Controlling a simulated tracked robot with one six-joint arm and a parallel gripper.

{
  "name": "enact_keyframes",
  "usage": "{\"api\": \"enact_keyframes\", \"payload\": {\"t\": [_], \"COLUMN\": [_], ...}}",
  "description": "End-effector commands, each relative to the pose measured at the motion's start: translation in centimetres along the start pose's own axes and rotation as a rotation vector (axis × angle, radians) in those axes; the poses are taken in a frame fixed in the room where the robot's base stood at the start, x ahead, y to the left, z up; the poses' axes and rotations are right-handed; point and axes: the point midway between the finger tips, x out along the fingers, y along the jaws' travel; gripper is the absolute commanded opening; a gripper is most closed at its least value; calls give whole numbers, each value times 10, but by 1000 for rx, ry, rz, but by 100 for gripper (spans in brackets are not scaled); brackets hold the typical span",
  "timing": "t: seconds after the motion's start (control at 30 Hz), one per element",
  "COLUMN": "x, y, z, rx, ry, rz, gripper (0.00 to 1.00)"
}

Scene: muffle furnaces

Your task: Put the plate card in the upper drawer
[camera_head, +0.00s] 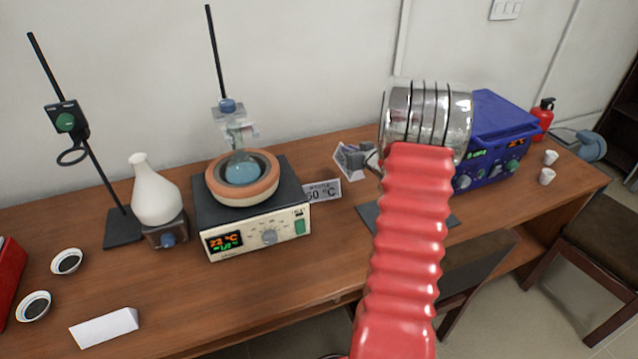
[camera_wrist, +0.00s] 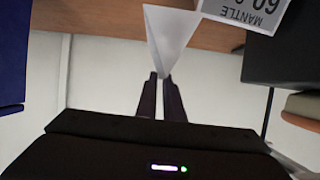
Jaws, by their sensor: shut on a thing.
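In the head view this card (camera_head: 349,161) shows left of my red arm, above the desk, with my gripper (camera_head: 368,158) partly hidden behind the arm. I cannot read its face, so I cannot tell whether it is the plate card. A second card, marked MANTLE 60 °C (camera_head: 322,191), stands right of the heating mantle; it also shows in the wrist view (camera_wrist: 244,10). Another white tent card (camera_head: 104,328) lies at the desk's front left. I cannot make out the upper drawer.
The heating mantle (camera_head: 268,238) with a flask and stand is left of my arm. A blue device (camera_head: 500,135) stands right behind it. A white flask (camera_head: 154,195), two dishes and small cups are on the desk (camera_head: 290,285). A chair (camera_head: 580,190) is at right.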

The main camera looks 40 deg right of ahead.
Motion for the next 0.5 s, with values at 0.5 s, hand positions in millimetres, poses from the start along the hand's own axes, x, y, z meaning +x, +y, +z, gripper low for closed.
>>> {"api": "enact_keyframes", "payload": {"t": [0.5], "x": [22], "y": [2], "z": [54], "rx": [1], "ry": [0], "rz": [1], "gripper": [0]}}
